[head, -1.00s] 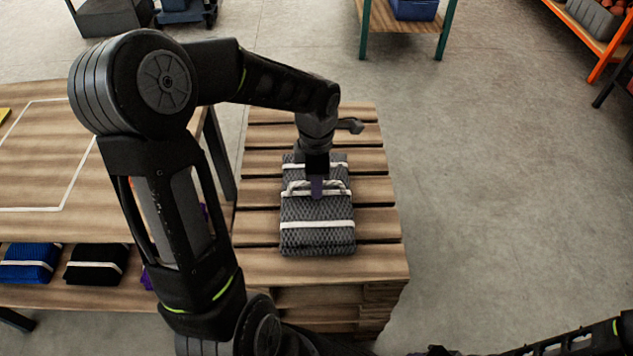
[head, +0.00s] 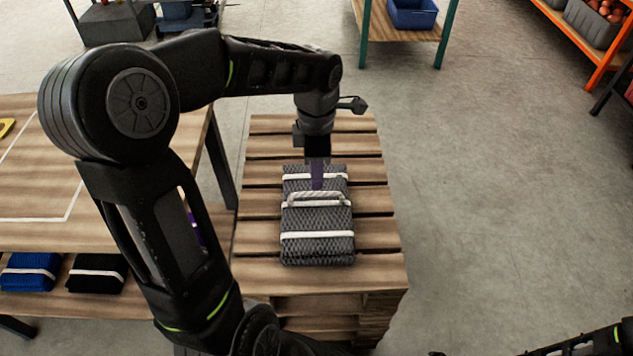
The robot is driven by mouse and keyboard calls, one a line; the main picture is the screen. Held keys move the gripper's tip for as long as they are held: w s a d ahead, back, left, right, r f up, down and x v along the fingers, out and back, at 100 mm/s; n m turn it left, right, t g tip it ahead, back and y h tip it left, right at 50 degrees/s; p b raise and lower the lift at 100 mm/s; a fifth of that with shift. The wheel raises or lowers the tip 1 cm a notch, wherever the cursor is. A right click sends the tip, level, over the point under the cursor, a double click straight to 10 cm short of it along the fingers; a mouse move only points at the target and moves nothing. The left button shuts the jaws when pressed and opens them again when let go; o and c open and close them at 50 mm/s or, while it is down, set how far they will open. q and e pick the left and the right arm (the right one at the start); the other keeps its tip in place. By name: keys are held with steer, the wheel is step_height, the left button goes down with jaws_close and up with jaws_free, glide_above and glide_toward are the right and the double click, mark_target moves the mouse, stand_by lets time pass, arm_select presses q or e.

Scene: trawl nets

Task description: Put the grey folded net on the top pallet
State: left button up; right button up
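The grey folded net (head: 318,222), with white straps and a pale handle on top, lies flat on the top pallet (head: 378,262) of a wooden stack. My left gripper (head: 318,182) points down over the far half of the net, just behind the handle. Its purple finger is seen edge-on and stands clear of the handle. The gap between the fingers is hidden, so open or shut does not show. My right arm only shows at the bottom right corner; its gripper is outside the view.
A wooden table (head: 40,230) stands at left, with a blue folded net (head: 28,272) and a black one (head: 97,273) on its lower shelf. A blue bin (head: 412,13) and an orange rack (head: 590,45) are at the back. Floor right of the pallets is clear.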

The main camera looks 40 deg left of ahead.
arm_select(q)
step_height(320, 180, up, 4)
steer(key=shift+r, duration=0.1)
stand_by(0.9)
